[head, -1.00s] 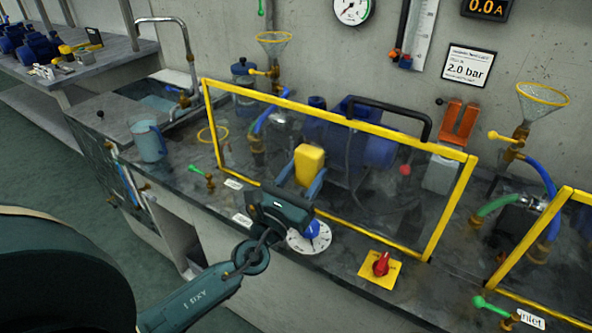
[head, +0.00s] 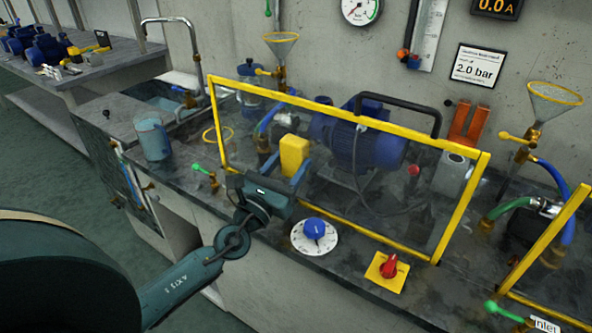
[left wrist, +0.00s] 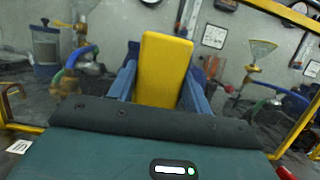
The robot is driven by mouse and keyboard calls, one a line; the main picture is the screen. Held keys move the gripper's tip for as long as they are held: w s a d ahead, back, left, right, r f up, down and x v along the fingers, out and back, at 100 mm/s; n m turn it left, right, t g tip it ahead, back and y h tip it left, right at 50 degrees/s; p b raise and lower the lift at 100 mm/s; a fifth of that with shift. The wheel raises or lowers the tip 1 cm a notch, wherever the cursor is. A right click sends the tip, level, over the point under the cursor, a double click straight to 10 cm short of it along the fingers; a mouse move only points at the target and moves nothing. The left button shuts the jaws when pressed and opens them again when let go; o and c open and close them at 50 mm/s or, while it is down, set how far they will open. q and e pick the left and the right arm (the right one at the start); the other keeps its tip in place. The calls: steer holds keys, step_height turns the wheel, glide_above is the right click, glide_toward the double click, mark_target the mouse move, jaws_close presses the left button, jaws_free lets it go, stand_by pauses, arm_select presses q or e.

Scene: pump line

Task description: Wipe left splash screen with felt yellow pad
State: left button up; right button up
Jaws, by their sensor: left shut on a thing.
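The left splash screen (head: 400,131) is a clear panel in a yellow frame, standing upright along the front of the bench. My left gripper (head: 296,165) is shut on the yellow felt pad (head: 294,154), which is held at the front of the screen's left half. In the left wrist view the pad (left wrist: 163,70) stands between the two blue fingers, with the screen close behind it. I cannot tell whether the pad touches the panel. The panel looks clearer in its middle, with the blue pump (head: 365,147) showing plainly behind. My right gripper is not in view.
A blue dial (head: 314,229) and a red knob on a yellow plate (head: 388,267) sit on the bench in front of the screen. A green-handled valve (head: 204,174) and a blue jug (head: 152,139) stand to the left. Another yellow-framed screen (head: 548,240) stands at the right.

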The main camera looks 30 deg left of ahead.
mark_target(299, 158)
arm_select(q)
steer(key=shift+a+f+b, duration=0.15)
steer(key=shift+a+b, duration=0.25)
steer(key=shift+a, duration=0.55)
steer(key=shift+s+d+r+p, duration=0.1)
steer(key=shift+d+r+p, duration=0.7)
steer(key=shift+d+p, duration=0.3)
steer(key=shift+d+r+p, duration=0.8)
steer(key=shift+d+p, duration=0.2)
steer(key=shift+d, duration=0.15)
steer(key=shift+s+d+f, duration=0.1)
steer(key=shift+d, duration=1.15)
steer(key=shift+a+f+b, duration=0.15)
steer(key=shift+a+b, duration=0.3)
steer(key=shift+a, duration=1.6)
steer(key=shift+w+a+b, duration=0.25)
steer(key=shift+a+b, duration=0.6)
steer(key=shift+a, duration=0.4)
steer(key=shift+a+r, duration=0.2)
steer(key=shift+a, duration=0.35)
